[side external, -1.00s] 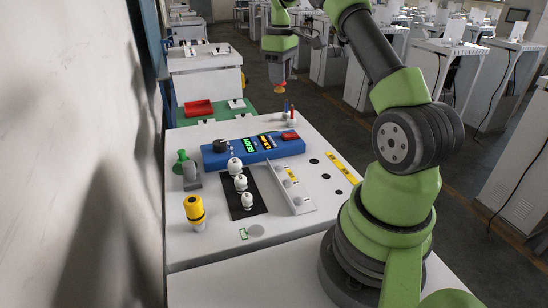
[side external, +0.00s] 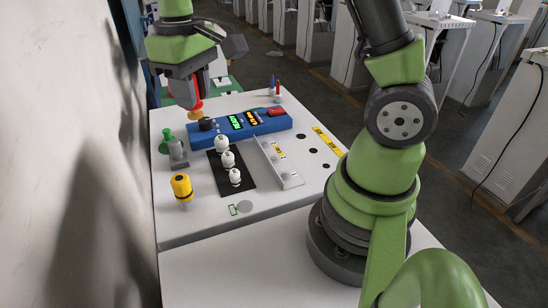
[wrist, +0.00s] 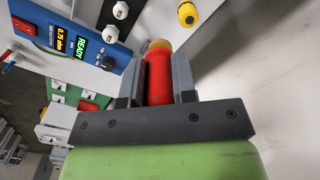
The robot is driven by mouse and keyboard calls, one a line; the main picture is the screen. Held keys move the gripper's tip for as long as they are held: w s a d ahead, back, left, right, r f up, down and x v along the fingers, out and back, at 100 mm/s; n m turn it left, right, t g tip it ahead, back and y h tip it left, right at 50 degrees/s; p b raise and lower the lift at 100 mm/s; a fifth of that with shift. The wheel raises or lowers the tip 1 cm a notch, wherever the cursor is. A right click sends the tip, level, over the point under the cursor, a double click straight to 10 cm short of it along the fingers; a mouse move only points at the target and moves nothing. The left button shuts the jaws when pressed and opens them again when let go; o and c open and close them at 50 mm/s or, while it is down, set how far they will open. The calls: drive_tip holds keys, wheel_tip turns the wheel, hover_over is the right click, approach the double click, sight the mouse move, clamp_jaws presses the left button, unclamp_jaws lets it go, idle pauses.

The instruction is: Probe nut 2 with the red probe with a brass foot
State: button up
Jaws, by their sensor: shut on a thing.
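My gripper (side external: 190,93) is shut on the red probe (wrist: 159,80), above the table's left part near the blue meter's left end. The probe's brass foot (side external: 195,114) points down; it also shows beyond the fingers in the wrist view (wrist: 158,45). Three white nuts stand in a row on a black mat (side external: 244,186): a far one (side external: 221,143), a middle one (side external: 228,158) and a near one (side external: 235,177). Their labels are too small to read in the side view. Two nuts (wrist: 110,34) show in the wrist view, apart from the probe.
The blue meter (side external: 270,123) has lit displays, one reading READY, and a dark knob. A green piece (side external: 167,138), a grey piece (side external: 178,153) and a yellow-capped piece (side external: 181,186) stand at left. A grey rail (side external: 288,178) lies right of the mat.

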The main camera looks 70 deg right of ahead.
drive_tip(key=shift+s+d+f, duration=1.35)
drive_tip(key=shift+d+f, duration=1.2)
drive_tip(key=shift+f, duration=0.3)
drive_tip(key=shift+s+d+f, duration=1.35)
drive_tip(key=shift+d+f, duration=1.2)
drive_tip(key=shift+f, duration=0.25)
drive_tip(key=shift+s+d+f, duration=1.35)
drive_tip(key=shift+d+f, duration=1.2)
drive_tip(key=shift+f, duration=0.3)
drive_tip(key=shift+f, duration=0.4)
drive_tip(key=shift+r, duration=0.1)
wheel_tip(320, 180, up, 6)
drive_tip(key=shift+f, duration=0.1)
